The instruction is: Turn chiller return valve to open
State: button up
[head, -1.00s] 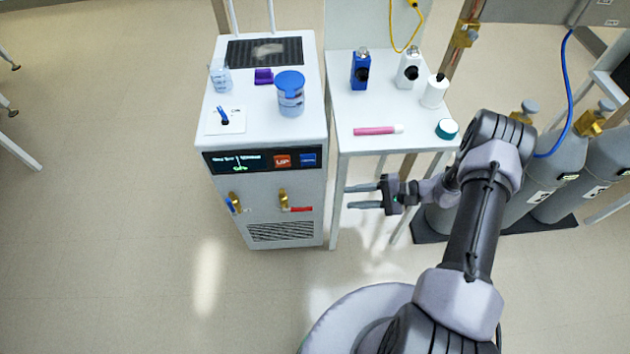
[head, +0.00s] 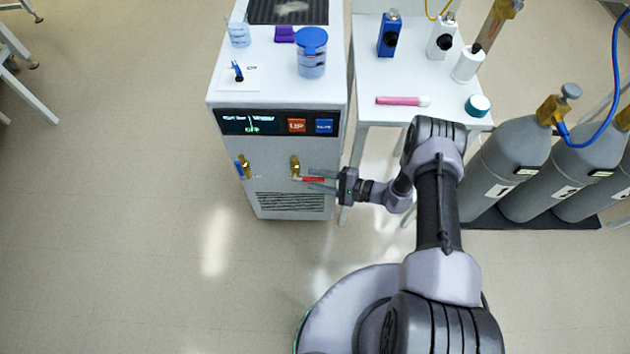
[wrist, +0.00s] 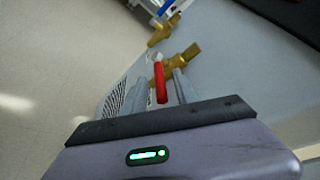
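The chiller is the white cabinet (head: 277,136) with two brass valves on its front. The right valve (head: 295,166) has a red lever (head: 312,179) that lies about level and points right. The left valve (head: 245,165) has a blue lever (head: 239,169) on its left side, roughly upright. I cannot read which valve is labelled return. My gripper (head: 312,178) is open at the red lever. In the wrist view the red lever (wrist: 160,84) lies between the two spread fingers, with visible gaps beside it, and the brass valve body (wrist: 182,58) is just beyond.
A vent grille (head: 290,202) is below the valves. A small white table (head: 385,80) with bottles and a pink marker (head: 402,101) stands right of the chiller. Grey gas cylinders (head: 515,150) stand farther right.

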jog(key=shift+w+a+f, duration=0.1)
jog(key=shift+a, duration=0.2)
grip_shut()
dwell(1.3)
